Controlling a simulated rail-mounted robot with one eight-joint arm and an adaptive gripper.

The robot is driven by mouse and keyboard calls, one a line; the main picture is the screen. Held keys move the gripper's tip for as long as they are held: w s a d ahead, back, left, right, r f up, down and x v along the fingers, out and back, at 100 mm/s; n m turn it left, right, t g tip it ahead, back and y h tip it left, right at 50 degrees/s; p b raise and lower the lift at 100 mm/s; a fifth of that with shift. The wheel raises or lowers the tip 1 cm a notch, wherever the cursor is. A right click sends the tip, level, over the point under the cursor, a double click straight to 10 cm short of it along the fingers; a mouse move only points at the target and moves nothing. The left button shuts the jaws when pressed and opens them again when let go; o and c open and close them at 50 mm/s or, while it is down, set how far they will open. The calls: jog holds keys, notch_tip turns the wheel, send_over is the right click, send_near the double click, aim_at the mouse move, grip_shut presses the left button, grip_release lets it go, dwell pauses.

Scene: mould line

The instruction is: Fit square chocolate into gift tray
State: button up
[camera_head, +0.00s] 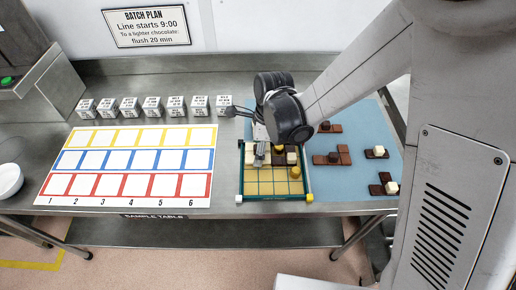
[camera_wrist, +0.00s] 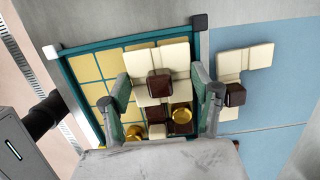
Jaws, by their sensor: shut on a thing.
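The gift tray (camera_head: 241,188) has a green rim and a yellow gridded floor, and its front cells are bare in the head view. It also shows in the wrist view (camera_wrist: 77,48). My gripper (camera_head: 262,160) is low over the tray's back left part. In the wrist view my gripper (camera_wrist: 164,92) has its fingers either side of a cream square chocolate (camera_wrist: 145,64) with a dark brown knob on top. The exact contact is hard to see. Cream and brown pieces with gold knobs lie beside and below it; my wrist hides part of them.
Several brown and cream chocolates, such as one brown piece (camera_head: 345,155), lie on the blue mat (camera_head: 372,125) right of the tray. A numbered colour chart (camera_head: 130,172) lies left, with a row of white cubes (camera_head: 152,106) behind it. A white bowl (camera_head: 9,181) stands far left.

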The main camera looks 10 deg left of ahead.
jog(key=shift+f, duration=0.25)
jog(key=o, duration=1.2)
jog(key=shift+r, duration=0.15)
jog(key=shift+r+p, duration=0.5)
jog(key=shift+p, duration=0.1)
notch_tip(320, 180, up, 12)
jog(key=d, duration=0.2)
jog(key=s+d+r+n+t, duration=0.2)
jog(key=d+r+n, duration=0.25)
jog(key=d, duration=0.35)
jog(key=s+d+r+n+t, duration=0.1)
jog(key=d+r+n+t, duration=0.15)
jog(key=d+r, duration=0.35)
jog(key=s+d+n+t, duration=0.1)
jog(key=s+d+n, duration=0.1)
jog(key=d+n, duration=0.1)
jog(key=s+d+n+t+h, duration=0.1)
jog(key=s+d+n, duration=0.1)
jog(key=d, duration=0.4)
jog(key=s+d+n+t, duration=0.1)
jog(key=s+d+n, duration=0.2)
jog(key=s+d, duration=0.1)
jog(key=shift+s+d+r+n+h, duration=0.15)
jog(key=shift+d+r+n+h, duration=0.15)
jog(key=shift+h, duration=0.1)
